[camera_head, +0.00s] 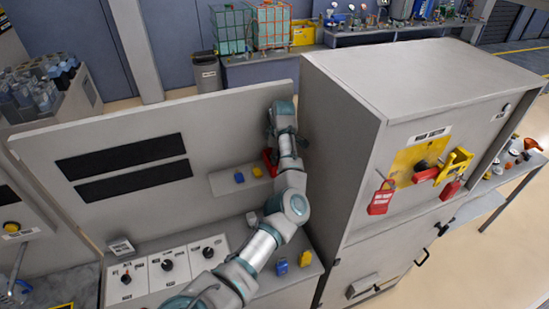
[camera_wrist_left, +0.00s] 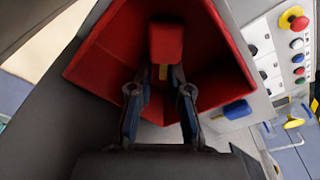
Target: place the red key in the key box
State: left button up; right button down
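My left gripper (camera_wrist_left: 164,76) is at a red open-topped box (camera_wrist_left: 98,52), with its fingertips inside the box walls in the left wrist view. A red key (camera_wrist_left: 166,42) with a block-like head and a small yellowish part sits between the fingertips, which appear closed on it. In the head view, the red box (camera_head: 269,160) shows as a small patch by the upright panel, largely hidden behind my left arm. The fingertips cannot be made out there. Whether the key touches the box is unclear. My right gripper is not in view.
A blue item (camera_head: 239,178) and a yellow item (camera_head: 257,171) sit on the small shelf. Another blue piece (camera_head: 281,267) and yellow piece (camera_head: 305,258) are on the console. A tall grey cabinet (camera_head: 400,80) stands close right, with a red padlock (camera_head: 381,200) hanging on it.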

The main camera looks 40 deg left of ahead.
pick_arm(q)
jog(key=shift+r, duration=0.15)
notch_tip(320, 180, up, 12)
jog(key=d+b, duration=0.1)
jog(key=shift+w+d, duration=0.15)
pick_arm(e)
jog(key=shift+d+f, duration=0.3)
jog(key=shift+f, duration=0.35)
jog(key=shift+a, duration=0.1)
pick_arm(q)
jog(key=shift+f, duration=0.25)
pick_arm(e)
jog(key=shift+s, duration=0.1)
